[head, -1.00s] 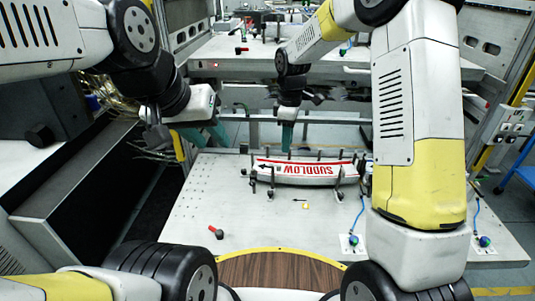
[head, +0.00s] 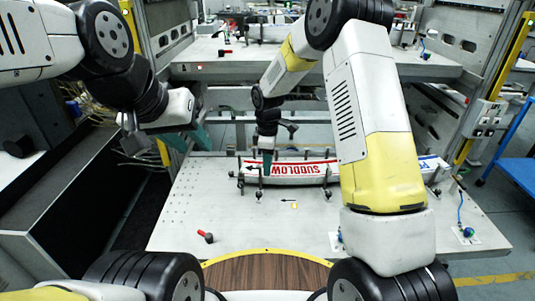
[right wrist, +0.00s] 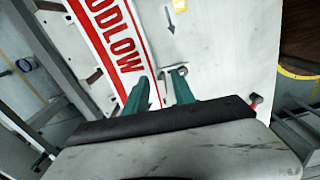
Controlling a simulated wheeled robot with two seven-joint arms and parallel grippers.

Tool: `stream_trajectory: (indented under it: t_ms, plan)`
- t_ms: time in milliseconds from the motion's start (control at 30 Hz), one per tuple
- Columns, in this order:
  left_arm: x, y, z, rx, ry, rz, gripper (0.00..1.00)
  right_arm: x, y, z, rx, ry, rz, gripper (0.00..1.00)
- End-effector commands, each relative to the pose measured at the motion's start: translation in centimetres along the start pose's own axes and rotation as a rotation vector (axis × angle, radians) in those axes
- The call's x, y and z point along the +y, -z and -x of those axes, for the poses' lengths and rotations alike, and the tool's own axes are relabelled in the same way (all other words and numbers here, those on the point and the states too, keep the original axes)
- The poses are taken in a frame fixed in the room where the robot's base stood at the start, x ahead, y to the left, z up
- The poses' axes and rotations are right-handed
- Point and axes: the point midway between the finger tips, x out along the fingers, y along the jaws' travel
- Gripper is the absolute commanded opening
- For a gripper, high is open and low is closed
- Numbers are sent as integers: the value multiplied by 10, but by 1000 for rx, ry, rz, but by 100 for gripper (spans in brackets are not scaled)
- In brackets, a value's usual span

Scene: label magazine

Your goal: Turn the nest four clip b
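A long white part with red SUDDLOW lettering (head: 292,172) lies on the pale lower table, held among several dark upright clips (head: 328,192). Which one is clip b of nest four I cannot tell. My right gripper (head: 267,163) points down at the left part of this white part, close to the clips there. In the right wrist view its two teal fingers (right wrist: 161,84) stand apart beside the lettered part (right wrist: 113,40), with a thin grey piece between them; contact is unclear. My left gripper (head: 199,139) is off the table's left back corner, its finger gap not clear.
A red-handled piece (head: 207,236) lies on the table's front left. A small yellow tag (head: 294,205) and black arrow are in front of the part. An upper shelf (head: 300,67) stands behind. My right arm hides the right middle.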

Motion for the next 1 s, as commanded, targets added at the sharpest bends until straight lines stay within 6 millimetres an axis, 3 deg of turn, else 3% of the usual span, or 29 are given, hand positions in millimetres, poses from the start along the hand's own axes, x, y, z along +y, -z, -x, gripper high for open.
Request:
stream_trajectory:
  t_ms: [67, 200, 233, 667, 1000]
  plan:
    - [0, 0, 0, 0, 0, 0, 36, 0, 0, 0, 0, 0, 0, 29]
    - [0, 0, 0, 0, 0, 0, 36, 0, 0, 0, 0, 0, 0, 1]
    - [0, 0, 0, 0, 0, 0, 36, 0, 0, 0, 0, 0, 0, 0]
    - [0, 0, 0, 0, 0, 0, 36, -1, 0, 0, 0, 0, -36, 0]
    - [0, 0, 0, 0, 0, 0, 36, -7, 1, 0, 0, 0, -252, 0]
